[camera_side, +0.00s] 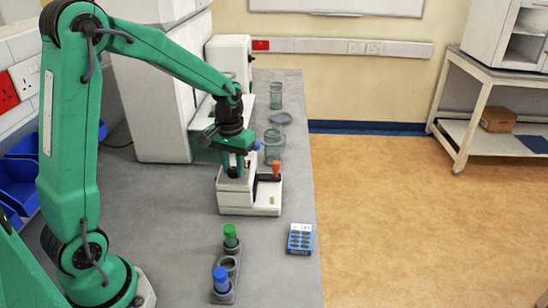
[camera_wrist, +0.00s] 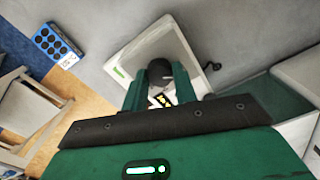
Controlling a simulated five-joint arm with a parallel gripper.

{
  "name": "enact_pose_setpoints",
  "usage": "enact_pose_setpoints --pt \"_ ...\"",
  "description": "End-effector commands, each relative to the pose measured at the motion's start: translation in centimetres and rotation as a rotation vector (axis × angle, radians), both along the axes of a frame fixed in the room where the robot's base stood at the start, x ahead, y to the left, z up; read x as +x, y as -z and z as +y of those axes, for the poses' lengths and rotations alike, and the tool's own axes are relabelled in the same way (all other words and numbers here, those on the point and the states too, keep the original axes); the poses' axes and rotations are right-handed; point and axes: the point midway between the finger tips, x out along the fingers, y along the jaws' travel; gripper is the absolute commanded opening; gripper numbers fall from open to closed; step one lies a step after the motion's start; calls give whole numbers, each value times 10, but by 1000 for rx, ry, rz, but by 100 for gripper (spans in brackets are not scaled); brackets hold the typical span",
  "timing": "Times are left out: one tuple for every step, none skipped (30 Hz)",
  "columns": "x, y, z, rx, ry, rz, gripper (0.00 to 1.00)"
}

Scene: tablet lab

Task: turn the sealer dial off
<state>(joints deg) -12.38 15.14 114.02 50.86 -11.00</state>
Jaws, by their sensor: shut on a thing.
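The sealer (camera_side: 240,203) is a white and grey bench machine in front of my arm in the side view. It also fills the upper middle of the wrist view (camera_wrist: 185,45). The dial (camera_wrist: 160,70) is a dark round knob, seen in the wrist view between the two green fingers of my gripper (camera_wrist: 161,86). My gripper is shut on it. A small black and yellow label (camera_wrist: 163,100) shows between the fingers; the dial's setting is not readable.
An orange-topped post (camera_side: 276,168) rises at the sealer's right. Glass beakers (camera_side: 273,150) stand behind it. A large white unit (camera_side: 150,100) is behind my arm.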

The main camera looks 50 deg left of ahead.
Motion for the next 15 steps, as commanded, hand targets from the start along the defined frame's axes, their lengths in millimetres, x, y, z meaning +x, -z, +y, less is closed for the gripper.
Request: enact_pose_setpoints --pt "0 -1 0 1 -3 -2 5" --pt "0 -1 0 1 -3 -2 5" --pt "0 -1 0 1 -3 -2 5" --pt "0 -1 0 1 -2 -2 5" --pt "0 -1 0 1 -2 -2 5" --pt "0 -1 0 1 -2 -2 32" --pt "0 -1 0 1 -2 -2 38" --pt "0 -1 0 1 -2 -2 44" --pt "0 -1 0 1 -2 -2 50" --pt "0 -1 0 1 -1 -2 50" --pt "0 -1 0 1 -1 -2 50" --pt "0 -1 0 0 -1 -1 50" --pt "0 -1 0 0 -1 -1 50" --pt "0 -1 0 0 -1 -1 50" --pt "0 -1 0 0 0 -1 50"
